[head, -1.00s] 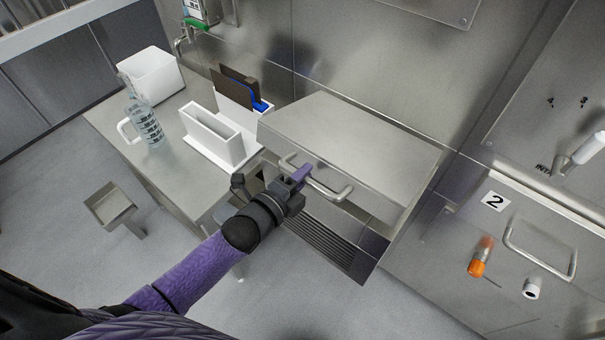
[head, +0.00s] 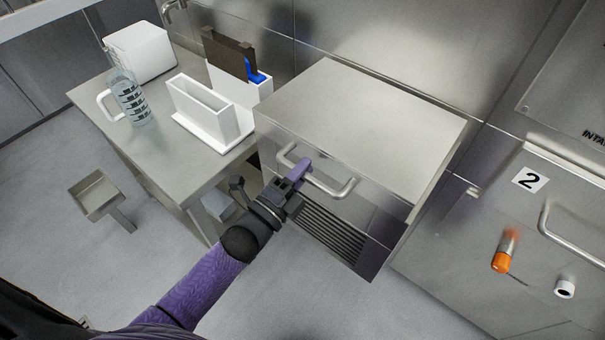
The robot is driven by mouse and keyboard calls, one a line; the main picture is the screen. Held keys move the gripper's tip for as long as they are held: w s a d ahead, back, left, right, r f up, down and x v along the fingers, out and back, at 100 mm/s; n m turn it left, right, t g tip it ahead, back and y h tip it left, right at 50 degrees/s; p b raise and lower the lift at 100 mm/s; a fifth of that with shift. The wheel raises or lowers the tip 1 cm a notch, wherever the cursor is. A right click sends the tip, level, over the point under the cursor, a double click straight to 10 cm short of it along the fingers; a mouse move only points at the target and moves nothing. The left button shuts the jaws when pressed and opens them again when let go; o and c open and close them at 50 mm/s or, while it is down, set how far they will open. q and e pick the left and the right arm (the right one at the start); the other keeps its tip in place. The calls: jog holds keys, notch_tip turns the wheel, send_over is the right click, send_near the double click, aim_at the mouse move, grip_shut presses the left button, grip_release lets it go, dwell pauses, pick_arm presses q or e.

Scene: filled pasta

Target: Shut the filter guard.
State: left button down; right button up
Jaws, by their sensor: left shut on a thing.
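The filter guard (head: 360,115) is a brushed steel cover on the steel cabinet in the middle of the head view. It sits low, and its front face hangs down just above the louvred grille (head: 330,232). I see no clear gap under it, though my gripper hides part of the front. A bar handle (head: 338,191) runs along the front face. My left gripper (head: 299,176) is shut on this handle, towards its left part. My right gripper is not in view.
A steel table at left (head: 185,165) holds a white bin (head: 140,52), a glass jug (head: 130,98) and a white holder (head: 210,110). Open floor lies in front.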

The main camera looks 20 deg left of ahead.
pick_arm(q)
jog(key=c, duration=0.8)
grip_release()
jog(key=shift+f, duration=0.4)
jog(key=shift+o, duration=1.1)
jog(key=shift+r, duration=0.1)
jog(key=p+v, duration=0.1)
jog(key=v, duration=0.9)
